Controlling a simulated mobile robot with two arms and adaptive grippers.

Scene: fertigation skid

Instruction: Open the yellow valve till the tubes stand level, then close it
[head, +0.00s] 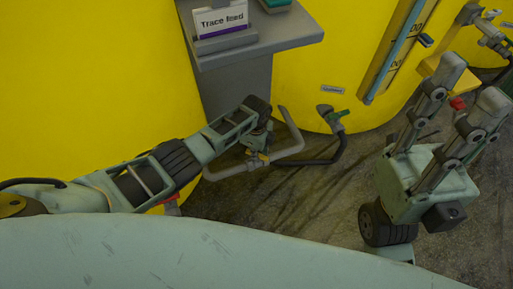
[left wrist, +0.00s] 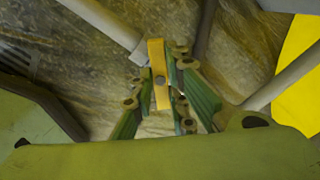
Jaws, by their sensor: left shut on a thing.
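The yellow valve handle (left wrist: 158,75) stands between the green fingers of my left gripper (left wrist: 172,88) in the left wrist view. The gripper is shut on it. In the head view my left gripper (head: 258,138) reaches down to the grey pipe (head: 232,173) low between the tanks, and largely hides the valve. A blue sight tube (head: 393,55) runs up a scale board on the right tank; its top is cut off, and I cannot read its level. A second tube is not clear. My right gripper (head: 470,88) is raised at the right, fingers apart and empty.
Large yellow tanks (head: 90,90) stand left and behind. A grey shelf (head: 260,45) with a "Trace feed" sign (head: 221,22) overhangs the pipework. Bare floor (head: 290,195) lies in front.

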